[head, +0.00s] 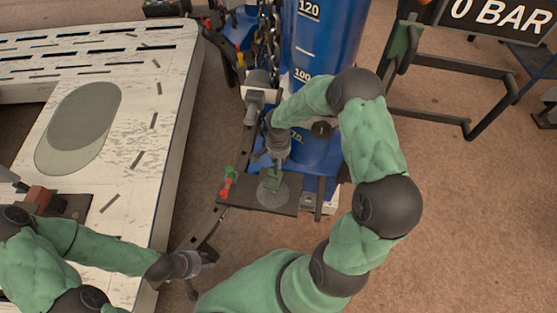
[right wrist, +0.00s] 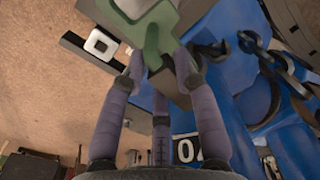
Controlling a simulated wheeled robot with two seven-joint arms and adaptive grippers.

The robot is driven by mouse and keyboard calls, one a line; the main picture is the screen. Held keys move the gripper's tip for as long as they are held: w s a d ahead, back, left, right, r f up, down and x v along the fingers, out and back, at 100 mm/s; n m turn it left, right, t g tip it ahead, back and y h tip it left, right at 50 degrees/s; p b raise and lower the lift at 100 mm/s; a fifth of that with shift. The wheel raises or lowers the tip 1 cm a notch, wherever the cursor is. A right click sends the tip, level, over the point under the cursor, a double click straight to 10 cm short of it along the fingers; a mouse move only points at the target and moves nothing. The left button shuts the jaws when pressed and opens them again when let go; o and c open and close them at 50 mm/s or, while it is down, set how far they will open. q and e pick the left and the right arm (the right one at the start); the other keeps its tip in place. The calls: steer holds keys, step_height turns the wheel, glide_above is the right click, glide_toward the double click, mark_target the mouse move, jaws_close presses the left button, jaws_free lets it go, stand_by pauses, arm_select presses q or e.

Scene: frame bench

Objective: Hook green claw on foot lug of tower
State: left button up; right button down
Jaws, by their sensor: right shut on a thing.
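The blue tower (head: 325,45) with white scale numbers stands at the top centre, on a dark foot plate (head: 240,195). A small pale square lug (head: 308,201) sits at the plate's right; a pale square piece with a dark centre (right wrist: 97,43) shows in the right wrist view. My right gripper (head: 274,165) is low over the plate, shut on the green claw (head: 273,180). The claw (right wrist: 152,45) shows between the fingertips (right wrist: 158,65) in the right wrist view; its tip is partly hidden. My left gripper (head: 204,259) is at the lower centre; its finger gap is unclear.
Dark chains (head: 266,40) hang beside the tower. A small red and green piece (head: 228,182) is at the plate's left corner. A pale slotted bench (head: 130,120) fills the left. A dark frame with a sign (head: 490,15) stands right. Brown floor is open at lower right.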

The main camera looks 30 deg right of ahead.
steer(key=shift+f+b, duration=3.95)
steer(key=shift+f, duration=0.5)
steer(key=c, duration=0.9)
jaws_free()
steer(key=shift+o, duration=0.2)
step_height(320, 180, up, 12)
